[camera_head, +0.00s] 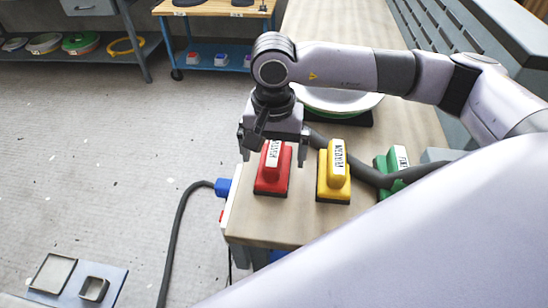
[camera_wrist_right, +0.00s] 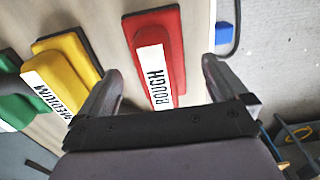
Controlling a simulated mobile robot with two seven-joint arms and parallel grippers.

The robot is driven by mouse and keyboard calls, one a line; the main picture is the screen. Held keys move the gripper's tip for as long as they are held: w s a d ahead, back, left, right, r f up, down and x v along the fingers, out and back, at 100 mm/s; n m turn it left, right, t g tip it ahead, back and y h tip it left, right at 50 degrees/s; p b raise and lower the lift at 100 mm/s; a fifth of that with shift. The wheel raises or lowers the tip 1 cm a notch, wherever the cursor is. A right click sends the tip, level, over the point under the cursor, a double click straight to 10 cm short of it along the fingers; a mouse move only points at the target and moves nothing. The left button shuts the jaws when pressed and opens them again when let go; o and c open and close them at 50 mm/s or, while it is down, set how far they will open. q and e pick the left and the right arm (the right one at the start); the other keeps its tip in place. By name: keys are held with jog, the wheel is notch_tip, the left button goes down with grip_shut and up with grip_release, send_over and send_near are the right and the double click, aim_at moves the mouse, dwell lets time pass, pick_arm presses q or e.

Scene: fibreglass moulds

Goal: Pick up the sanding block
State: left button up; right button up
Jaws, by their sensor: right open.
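Three sanding blocks stand in a row on the wooden bench. The red block (camera_head: 272,172), labelled ROUGH in the right wrist view (camera_wrist_right: 172,40), is at the left. The yellow block (camera_head: 334,178), labelled MEDIUM, is in the middle, and the green block (camera_head: 385,162) is at the right, partly hidden by a dark hose and my arm. My right gripper (camera_head: 274,157) is open above the red block and points down. In the right wrist view its fingers (camera_wrist_right: 162,70) lie to either side of the red block, with nothing held. My left gripper is not in view.
The dark hose (camera_head: 364,176) runs behind the yellow block to the right. A white round mould (camera_head: 345,101) stands farther back on the bench (camera_head: 285,225). A blue plug with a cable (camera_head: 222,187) is at the bench's left edge.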

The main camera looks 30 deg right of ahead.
aim_at(274, 150)
jog(key=shift+f, duration=1.55)
jog(key=c, duration=1.2)
jog(key=shift+c, duration=0.2)
jog(key=shift+r, duration=0.15)
notch_tip(274, 150, up, 20)
jog(key=b, duration=0.1)
jog(key=shift+d, duration=0.1)
jog(key=o, duration=0.6)
jog(key=c, duration=0.4)
